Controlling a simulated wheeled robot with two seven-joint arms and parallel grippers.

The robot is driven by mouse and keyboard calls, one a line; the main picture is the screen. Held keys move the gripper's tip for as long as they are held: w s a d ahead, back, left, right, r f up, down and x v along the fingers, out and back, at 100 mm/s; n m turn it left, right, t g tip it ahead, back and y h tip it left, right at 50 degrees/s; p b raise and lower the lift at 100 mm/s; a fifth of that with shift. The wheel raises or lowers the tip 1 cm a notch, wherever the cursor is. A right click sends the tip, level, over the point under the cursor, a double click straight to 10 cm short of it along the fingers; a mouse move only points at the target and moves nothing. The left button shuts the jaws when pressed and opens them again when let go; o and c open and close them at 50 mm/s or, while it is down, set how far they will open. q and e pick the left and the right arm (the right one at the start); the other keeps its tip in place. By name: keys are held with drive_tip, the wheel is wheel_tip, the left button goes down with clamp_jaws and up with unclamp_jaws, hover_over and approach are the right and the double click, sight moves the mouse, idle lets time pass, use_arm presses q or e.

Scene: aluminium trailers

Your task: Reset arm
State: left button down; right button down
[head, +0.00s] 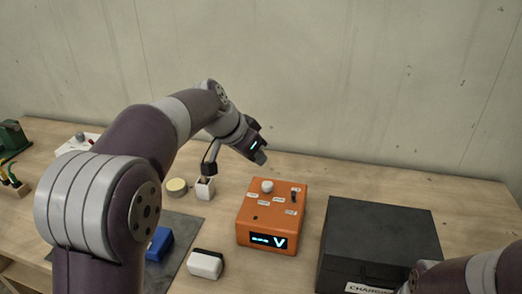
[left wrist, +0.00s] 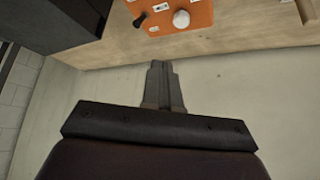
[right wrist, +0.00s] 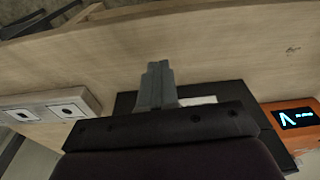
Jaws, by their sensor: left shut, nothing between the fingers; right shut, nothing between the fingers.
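My left arm reaches in from the left in the head view. Its gripper (head: 260,157) is raised behind and above the orange box. In the left wrist view the left gripper's fingers (left wrist: 160,70) are together with nothing between them. My right arm comes in at the lower right of the head view, in front of the black case; its fingertips are not visible there. In the right wrist view the right gripper's fingers (right wrist: 156,72) are closed together and empty, with the wooden table (right wrist: 200,50) beyond them.
An orange box (head: 272,212) with a knob and lit display stands mid-table. A black case (head: 380,235) is to its right. A white-and-black block (head: 206,264), blue object (head: 160,244), small white holder (head: 205,189) and round yellowish piece (head: 177,187) are left. A wall stands behind.

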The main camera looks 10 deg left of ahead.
drive_tip(key=shift+a, duration=0.15)
use_arm(q)
drive_tip(key=s+a+f+n+g+y, duration=0.15)
drive_tip(key=s+a+f+n, duration=0.3)
drive_tip(key=f, duration=0.55)
use_arm(e)
drive_tip(key=shift+w, duration=0.1)
use_arm(q)
drive_tip(key=s+f+g, duration=0.1)
drive_tip(key=s+f, duration=0.2)
drive_tip(key=s, duration=0.3)
drive_tip(key=s+f+n+g+y, duration=0.1)
drive_tip(key=s+f, duration=0.2)
drive_tip(key=s, duration=0.4)
drive_tip(key=s+f+n+g+y, duration=0.1)
drive_tip(key=s+f, duration=0.2)
drive_tip(key=s, duration=0.3)
drive_tip(key=shift+s+a+f+y, duration=0.25)
drive_tip(key=shift+a+f, duration=0.05)
drive_tip(key=shift+f, duration=0.1)
drive_tip(key=shift+w+d+r, duration=0.1)
drive_tip(key=shift+w, duration=0.05)
